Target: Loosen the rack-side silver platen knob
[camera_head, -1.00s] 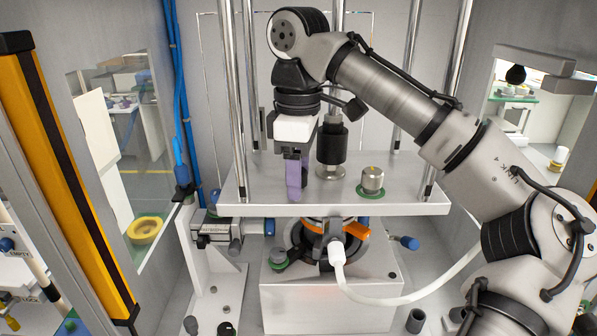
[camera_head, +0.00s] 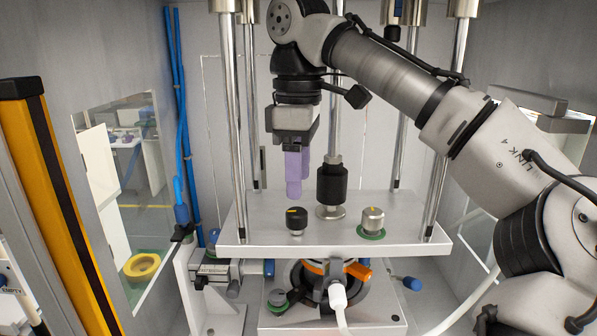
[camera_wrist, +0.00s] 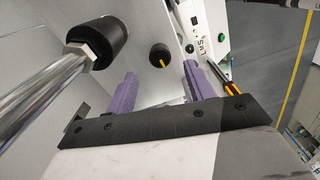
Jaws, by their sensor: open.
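The silver knob (camera_head: 373,222) with a green ring at its base stands upright on the right part of the platen (camera_head: 270,235) in the head view. A black knob (camera_head: 296,220) with a yellow mark stands on the platen's left part; it also shows in the wrist view (camera_wrist: 160,57). My gripper (camera_head: 294,190) hovers above and slightly behind the black knob, left of the silver knob. Its purple fingers are apart and empty in the wrist view (camera_wrist: 160,72). The silver knob is not visible in the wrist view.
A black ram coupling (camera_head: 332,184) on a vertical rod stands between the two knobs. Shiny guide columns (camera_head: 231,130) rise at the platen's corners. A yellow-and-black light curtain post (camera_head: 48,190) is at left. An orange lever (camera_head: 358,271) is below the platen.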

